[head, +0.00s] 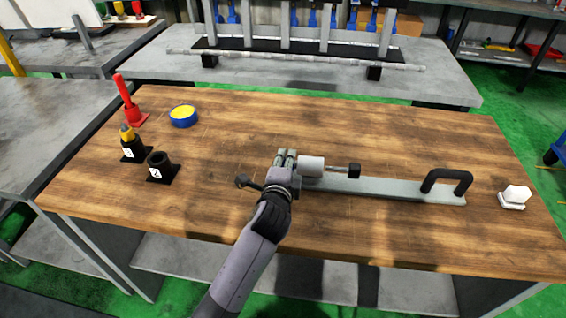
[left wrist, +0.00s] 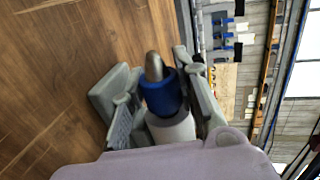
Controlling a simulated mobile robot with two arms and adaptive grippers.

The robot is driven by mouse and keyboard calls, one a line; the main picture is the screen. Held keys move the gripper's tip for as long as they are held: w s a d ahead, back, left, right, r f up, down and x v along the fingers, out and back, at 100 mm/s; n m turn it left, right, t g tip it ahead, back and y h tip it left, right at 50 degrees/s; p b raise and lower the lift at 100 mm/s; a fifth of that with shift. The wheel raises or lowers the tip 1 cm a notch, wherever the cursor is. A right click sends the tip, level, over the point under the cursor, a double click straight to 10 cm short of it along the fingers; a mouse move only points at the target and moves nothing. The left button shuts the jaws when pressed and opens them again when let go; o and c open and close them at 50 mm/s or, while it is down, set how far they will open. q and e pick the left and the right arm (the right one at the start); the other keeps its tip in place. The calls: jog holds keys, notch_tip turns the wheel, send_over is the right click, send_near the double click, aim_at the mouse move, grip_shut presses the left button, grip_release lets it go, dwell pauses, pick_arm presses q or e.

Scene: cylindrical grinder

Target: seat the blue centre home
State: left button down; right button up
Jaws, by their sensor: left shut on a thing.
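The blue centre (left wrist: 160,92) shows in the left wrist view as a blue collar with a grey metal tip. My left gripper (left wrist: 160,88) is shut on it, one finger on each side. A pale cylinder (left wrist: 172,127) lies in line behind the collar; whether the centre is inside it or only against it I cannot tell. In the head view my left gripper (head: 287,160) is at the left end of a grey bar fixture (head: 400,189), beside a white cylinder (head: 311,166). The centre is hidden there by the gripper. My right gripper is not in view.
A black holder (head: 160,166) marked 2 looks empty. Another holder (head: 135,151) bears a yellow-tipped piece (head: 127,133). A red tool (head: 125,95), a blue-and-yellow disc (head: 183,116) and a white block (head: 514,196) stand apart. A black handle (head: 447,181) rises from the bar.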

pick_arm(q)
jog(key=shift+d+r, duration=0.15)
jog(key=shift+d, duration=0.35)
jog(key=c, duration=1.3)
grip_release()
jog(key=shift+o, duration=0.6)
jog(key=shift+s+f, duration=0.1)
jog(key=shift+f, duration=0.1)
jog(key=v, duration=1.2)
jog(key=shift+r, duration=0.15)
